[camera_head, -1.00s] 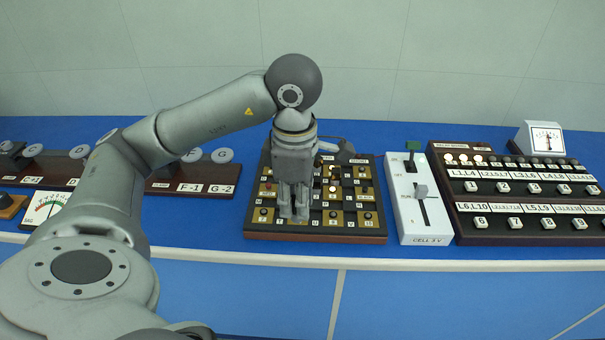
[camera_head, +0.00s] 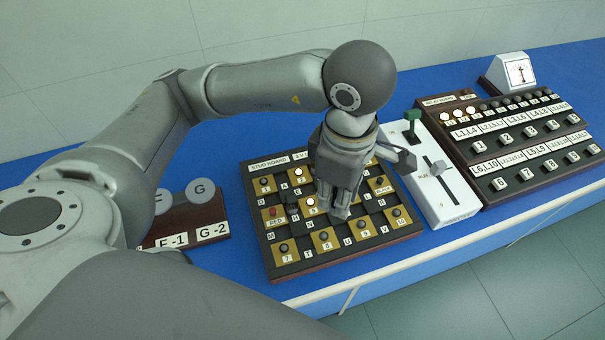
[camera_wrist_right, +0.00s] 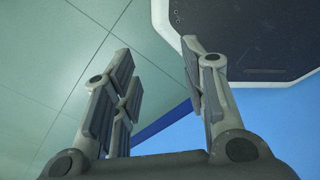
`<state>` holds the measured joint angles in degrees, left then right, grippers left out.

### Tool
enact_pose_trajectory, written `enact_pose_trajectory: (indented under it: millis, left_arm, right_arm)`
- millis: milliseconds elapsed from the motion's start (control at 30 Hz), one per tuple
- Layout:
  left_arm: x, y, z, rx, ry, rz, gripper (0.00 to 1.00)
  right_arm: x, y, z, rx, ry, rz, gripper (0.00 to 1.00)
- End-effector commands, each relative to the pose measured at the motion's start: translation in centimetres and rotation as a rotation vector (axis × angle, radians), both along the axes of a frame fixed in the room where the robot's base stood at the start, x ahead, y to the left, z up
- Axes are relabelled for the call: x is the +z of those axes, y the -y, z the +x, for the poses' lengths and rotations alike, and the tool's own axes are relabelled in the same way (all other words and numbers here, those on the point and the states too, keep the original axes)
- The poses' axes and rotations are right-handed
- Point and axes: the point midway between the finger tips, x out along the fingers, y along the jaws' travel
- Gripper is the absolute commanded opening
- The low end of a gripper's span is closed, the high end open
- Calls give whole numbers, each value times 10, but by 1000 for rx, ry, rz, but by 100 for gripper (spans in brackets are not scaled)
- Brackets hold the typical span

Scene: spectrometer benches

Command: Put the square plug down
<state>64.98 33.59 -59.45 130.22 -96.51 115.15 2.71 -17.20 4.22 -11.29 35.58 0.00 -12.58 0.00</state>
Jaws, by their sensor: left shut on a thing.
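My left gripper (camera_head: 333,208) comes down over the stud board (camera_head: 340,252), pointing at its middle right part. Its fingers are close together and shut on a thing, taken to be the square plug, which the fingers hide. I cannot tell whether it touches the board. The board has brass squares with studs, dark squares with letters, and a red stud (camera_head: 273,211). A small dark block (camera_head: 292,198) shows left of the gripper. My right gripper (camera_wrist_right: 158,55) is open and empty in the right wrist view, away from the board.
Right of the stud board stands a white switch box (camera_head: 447,195) with a slider and a green knob (camera_head: 412,116). Beyond it are a relay board (camera_head: 520,202) with numbered keys and a white meter (camera_head: 512,72). A dark base (camera_head: 185,222) with grey discs lies left.

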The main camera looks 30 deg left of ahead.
Motion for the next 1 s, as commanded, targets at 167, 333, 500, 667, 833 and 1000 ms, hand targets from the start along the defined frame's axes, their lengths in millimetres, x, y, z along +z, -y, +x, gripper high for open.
enact_pose_trajectory:
  millis: [167, 333, 500, 667, 833, 1000]
  left_arm:
    - [-16, -36, 26, 14, -7, 6, 0]
    - [-39, -66, 50, 10, -8, 6, 0]
    - [-68, -84, 65, 7, -5, 4, 0]
    - [-81, -91, 72, 3, -2, 2, 0]
    - [-99, -98, 77, 3, -5, 3, 0]
    - [-121, -98, 78, 2, -2, 2, 0]
  right_arm:
    - [13, 9, 0, 1, -2, -12, 40]
    - [24, 14, -1, 2, -2, -17, 40]
    - [32, 12, -1, 5, -2, -14, 40]
    - [34, 6, -1, 5, -3, -7, 40]
    - [40, -2, -1, 4, -3, 2, 40]
    - [43, -3, -1, 4, -2, 3, 40]
